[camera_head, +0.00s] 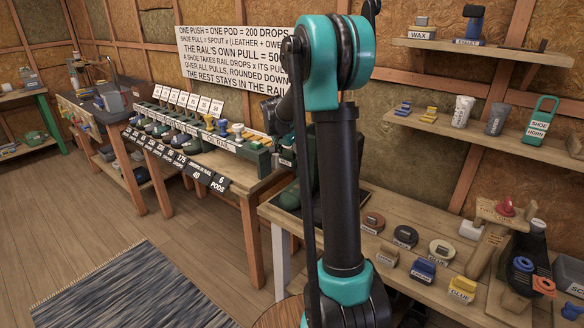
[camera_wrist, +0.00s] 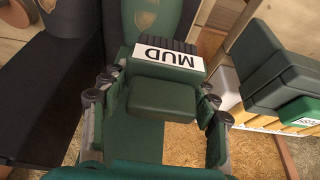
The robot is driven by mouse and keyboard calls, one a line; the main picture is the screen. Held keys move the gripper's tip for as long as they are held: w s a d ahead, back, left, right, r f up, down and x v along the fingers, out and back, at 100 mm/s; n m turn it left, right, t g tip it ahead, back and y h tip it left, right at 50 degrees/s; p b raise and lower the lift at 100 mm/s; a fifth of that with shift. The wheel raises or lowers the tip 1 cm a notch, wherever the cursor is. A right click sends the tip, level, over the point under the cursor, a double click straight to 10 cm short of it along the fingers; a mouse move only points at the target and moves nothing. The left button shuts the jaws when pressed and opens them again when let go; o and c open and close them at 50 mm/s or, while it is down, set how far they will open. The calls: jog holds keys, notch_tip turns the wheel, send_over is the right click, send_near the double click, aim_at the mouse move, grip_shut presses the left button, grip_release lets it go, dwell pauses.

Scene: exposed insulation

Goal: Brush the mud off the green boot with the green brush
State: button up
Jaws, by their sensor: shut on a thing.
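In the wrist view, my gripper (camera_wrist: 153,108) is shut on the green brush (camera_wrist: 165,95), a block with a dark bristle part at its far end and a white label reading MUD. A green boot shaft (camera_wrist: 153,18) with a gold shield emblem shows just beyond the bristles; I cannot tell whether they touch it. Its lower part is hidden by the brush and gripper, and I cannot make out mud. In the head view, a dark green boot-like shape (camera_head: 290,196) stands at the left end of the right bench, partly behind my arm, which mostly hides the gripper.
The right bench (camera_head: 381,262) holds tins, small labelled brushes and a wooden stand. Shelves (camera_head: 480,133) above carry brushes, cups and a green shoe horn (camera_head: 538,120). A long rail (camera_head: 205,137) of labelled items stands on the middle bench. The floor at left is open, with a rug (camera_head: 135,290).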

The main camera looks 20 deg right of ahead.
aim_at(286, 166)
jog(key=shift+t+h, duration=0.8)
jog(key=shift+h, duration=0.1)
jog(key=shift+s+a+f, duration=0.25)
jog(key=shift+s+a, duration=0.4)
jog(key=shift+a, duration=0.15)
jog(key=shift+s+a+f, duration=0.25)
jog(key=shift+s+a, duration=0.35)
jog(key=shift+a, duration=0.2)
jog(key=shift+w+d+f, duration=0.15)
jog(key=shift+f, duration=0.8)
jog(key=shift+w+d+f, duration=0.1)
jog(key=shift+d+f, duration=0.1)
jog(key=shift+f, duration=0.7)
jog(key=shift+w+d+f, duration=0.15)
jog(key=shift+f, duration=0.8)
jog(key=shift+w+d+f, duration=0.1)
jog(key=shift+f, duration=0.5)
jog(key=shift+w+d+f, duration=0.1)
jog(key=shift+f, duration=0.45)
jog(key=shift+s+d, duration=0.95)
jog(key=shift+s, duration=0.35)
jog(key=shift+s+d, duration=0.95)
jog(key=shift+s, duration=0.3)
